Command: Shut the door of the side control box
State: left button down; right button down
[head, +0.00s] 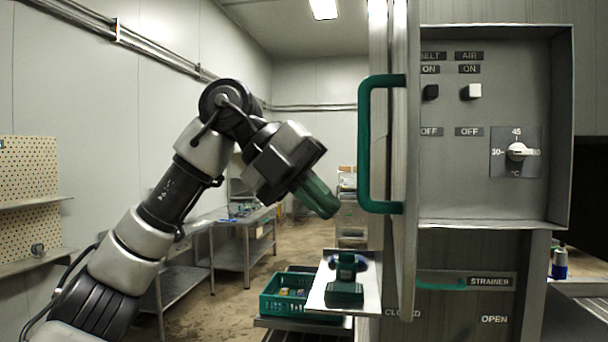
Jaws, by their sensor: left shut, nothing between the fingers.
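The side control box (445,185) is grey and fills the right of the head view, its inside panel uncovered. Its door (406,235) stands open at the box's left side and shows almost edge-on. A green bar handle (365,145) sticks out to the left from the door. My left gripper (323,200) has green fingers that are shut and empty. They point down and right, to the left of the handle and apart from it in the picture. My right gripper is not in view.
A shelf (316,296) holds a green and dark device (345,284). A green crate (268,303) stands beside it.

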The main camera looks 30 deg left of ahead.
aim_at(399, 243)
pick_arm(q)
jog(key=d, duration=0.1)
jog(key=d+f+p, duration=0.1)
jog(key=d, duration=0.1)
jog(key=w+d+f+p, duration=0.1)
jog(key=d, duration=0.1)
jog(key=shift+d, duration=0.1)
jog(key=shift+w+d+f, duration=0.1)
jog(key=shift+d+f, duration=0.05)
jog(key=shift+d, duration=0.6)
jog(key=shift+a, duration=0.1)
